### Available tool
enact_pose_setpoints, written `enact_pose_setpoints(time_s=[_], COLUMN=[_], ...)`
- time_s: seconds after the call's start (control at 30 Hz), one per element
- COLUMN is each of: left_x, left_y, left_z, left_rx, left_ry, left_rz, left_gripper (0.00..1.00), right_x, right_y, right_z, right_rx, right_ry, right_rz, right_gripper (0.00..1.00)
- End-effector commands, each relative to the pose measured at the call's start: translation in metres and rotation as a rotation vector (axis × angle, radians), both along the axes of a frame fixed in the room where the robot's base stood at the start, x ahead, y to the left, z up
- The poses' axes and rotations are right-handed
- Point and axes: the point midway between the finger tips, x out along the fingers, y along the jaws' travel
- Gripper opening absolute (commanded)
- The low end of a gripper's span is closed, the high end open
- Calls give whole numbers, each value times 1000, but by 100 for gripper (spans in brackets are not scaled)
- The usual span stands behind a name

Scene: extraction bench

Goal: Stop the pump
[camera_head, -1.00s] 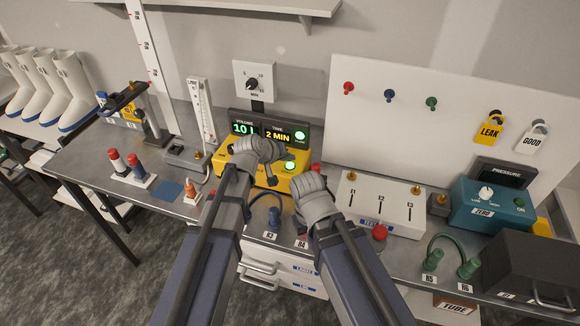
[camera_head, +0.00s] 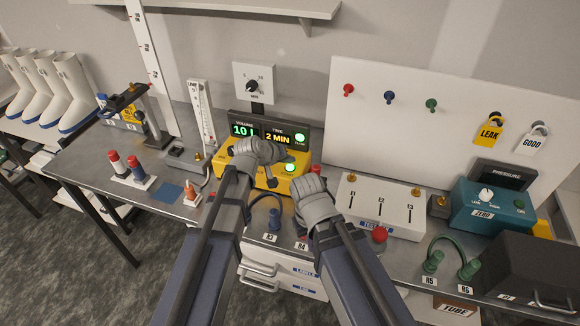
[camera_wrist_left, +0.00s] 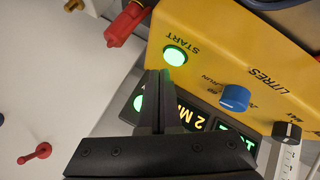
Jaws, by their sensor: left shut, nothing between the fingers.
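The yellow pump (camera_head: 299,185) stands at the middle of the bench. Its dark display (camera_head: 259,131) reads 10 for volume and 2 MIN for time, with a lit green lamp (camera_head: 300,137) beside it. The round START button (camera_head: 290,168) glows green; it also shows in the left wrist view (camera_wrist_left: 175,55). My left gripper (camera_head: 281,156) is over the pump, shut and empty. Its fingertips (camera_wrist_left: 161,75) appear close beside the START button; contact cannot be told. My right gripper (camera_head: 316,178) is in front of the pump's right side; its jaws are hard to make out.
A blue knob (camera_wrist_left: 235,98) and a black knob (camera_wrist_left: 287,132) are on the pump face. A white valve box (camera_head: 382,205) stands right of the pump, with a red button (camera_head: 379,234) at its front. A teal pressure box (camera_head: 493,207) is further right.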

Motion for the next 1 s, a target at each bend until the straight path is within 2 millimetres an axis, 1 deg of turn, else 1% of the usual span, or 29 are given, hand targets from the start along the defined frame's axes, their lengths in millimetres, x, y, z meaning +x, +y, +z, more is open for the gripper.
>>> enact_pose_setpoints(time_s=[0.7, 1.0], left_x=[0, 0], left_y=[0, 0], left_z=[0, -9], left_rx=[0, 0], left_ry=[0, 0], left_rz=[0, 0], left_gripper=[0, 0], right_x=[0, 0], right_y=[0, 0], right_z=[0, -9], right_rx=[0, 0], right_ry=[0, 0], right_rz=[0, 0], right_gripper=[0, 0])
